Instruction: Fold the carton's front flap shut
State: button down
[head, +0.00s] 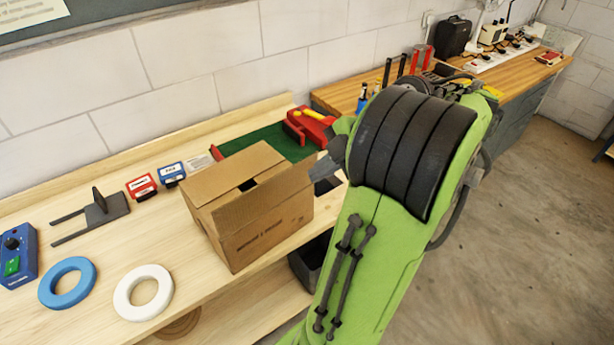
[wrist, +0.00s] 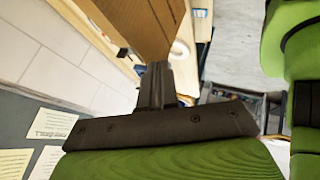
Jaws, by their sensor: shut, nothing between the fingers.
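The brown carton (head: 262,238) stands on the light wooden bench. Its front flap (head: 268,196) is raised at a tilt along the near top edge, and a dark gap shows between it and the far flap (head: 225,176). My gripper (head: 322,168) is at the carton's right end, close to the front flap's right end; my arm hides part of it. In the wrist view my gripper (wrist: 156,72) is shut and empty, with its tips close to brown cardboard (wrist: 145,25). I cannot tell whether they touch.
A blue ring (head: 52,292) and a white ring (head: 128,300) lie left of the carton. A dark forked bracket (head: 98,212), red and blue boxes (head: 172,174) and a green mat (head: 262,140) with a red tool (head: 312,124) are behind. A dark bin (head: 308,268) is below.

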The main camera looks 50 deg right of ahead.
aim_at(282, 179)
jog(key=shift+w+a+f+b, duration=0.3)
jog(key=shift+w+f, duration=0.75)
jog(key=shift+w, duration=0.35)
jog(key=shift+w+a+f+b, duration=0.3)
jog(key=shift+w+f, duration=0.7)
jog(key=shift+w, duration=0.45)
jog(key=shift+w+a+f+b, duration=0.3)
jog(key=shift+w+f, duration=0.75)
jog(key=shift+w, duration=0.35)
jog(key=shift+w+r, duration=0.1)
jog(key=shift+w, duration=0.05)
